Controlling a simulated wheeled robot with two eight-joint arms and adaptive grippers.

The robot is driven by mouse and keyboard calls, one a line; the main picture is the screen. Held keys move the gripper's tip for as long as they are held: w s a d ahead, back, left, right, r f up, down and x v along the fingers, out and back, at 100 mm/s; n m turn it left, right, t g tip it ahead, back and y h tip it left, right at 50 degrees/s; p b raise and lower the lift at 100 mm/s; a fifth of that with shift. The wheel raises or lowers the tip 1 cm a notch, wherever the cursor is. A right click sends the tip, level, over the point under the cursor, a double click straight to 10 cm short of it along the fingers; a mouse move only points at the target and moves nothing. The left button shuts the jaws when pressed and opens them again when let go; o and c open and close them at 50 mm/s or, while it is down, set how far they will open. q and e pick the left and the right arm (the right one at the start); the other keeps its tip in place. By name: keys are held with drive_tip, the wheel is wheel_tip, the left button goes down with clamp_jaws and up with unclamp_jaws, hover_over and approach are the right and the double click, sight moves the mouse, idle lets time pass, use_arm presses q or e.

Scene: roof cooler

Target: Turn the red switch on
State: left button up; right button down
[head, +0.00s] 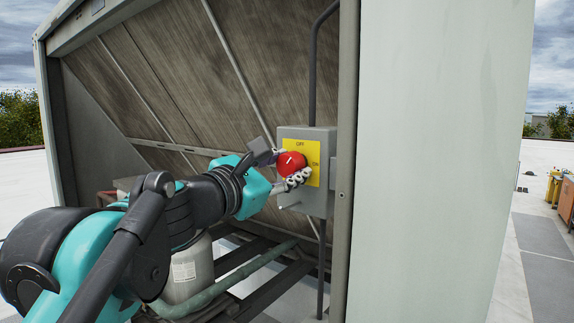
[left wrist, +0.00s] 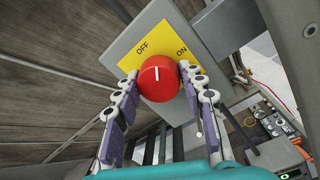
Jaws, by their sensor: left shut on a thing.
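The red switch (head: 292,164) is a round knob on a yellow plate (head: 314,158) marked OFF and ON. The plate is on the front of a grey box (head: 317,206). In the left wrist view the knob (left wrist: 158,85) has a short white mark that points up, between the words OFF and ON. My left gripper (head: 285,166) is at the knob, with one finger on each side; in the left wrist view its fingers (left wrist: 160,84) are shut on the knob's sides. My right gripper is in neither view.
The box hangs inside an open metal housing, beside a pale side panel (head: 435,160) on the right. A dark conduit (head: 312,70) runs up from the box. Pipes and a grey tank (head: 190,270) stand below my left arm. Yellow items (head: 553,185) stand far right.

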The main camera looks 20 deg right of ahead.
use_arm(q)
drive_tip(key=m, duration=0.5)
drive_tip(key=shift+r+m+h+p, duration=0.1)
drive_tip(key=shift+m+h+p, duration=0.2)
drive_tip(key=shift+m, duration=0.1)
drive_tip(key=m, duration=0.5)
drive_tip(key=shift+a+p, duration=0.1)
drive_tip(key=shift+p, duration=0.2)
drive_tip(key=shift+m, duration=0.4)
drive_tip(key=o, duration=1.2)
drive_tip(key=shift+w, duration=0.1)
drive_tip(key=shift+c, duration=0.2)
drive_tip(key=v, duration=1.2)
drive_tip(key=shift+w, duration=0.2)
drive_tip(key=shift+a, duration=0.1)
